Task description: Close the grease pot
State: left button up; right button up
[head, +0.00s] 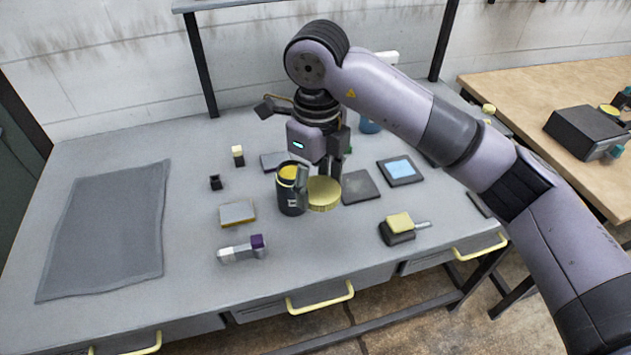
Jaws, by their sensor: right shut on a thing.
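The grease pot (290,197) is a dark cylinder with a pale label, standing upright on the grey workbench. Its top is open and yellow shows inside the rim. A round, ribbed yellow lid (323,194) is just right of the pot, at about the height of its upper half, and not on its mouth. My right gripper (329,174) points down from above and is shut on the lid. Its fingers partly hide the lid's far side. Whether the lid touches the pot cannot be told. My left gripper is not in view.
A grey mat (108,230) covers the bench's left. Near the pot lie a yellow-edged block (237,212), a purple-ended white piece (242,249), a dark block with a yellow top (399,228) and a blue-faced pad (400,170).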

jog(key=s+d+f+n, duration=0.4)
jog(key=s+d+n, duration=0.1)
jog(key=d+n, duration=0.5)
jog(key=s+d+f+n, duration=0.4)
jog(key=d+n, duration=0.5)
jog(key=n, duration=0.6)
jog(key=shift+s+d, duration=0.35)
jog(key=shift+s, duration=0.35)
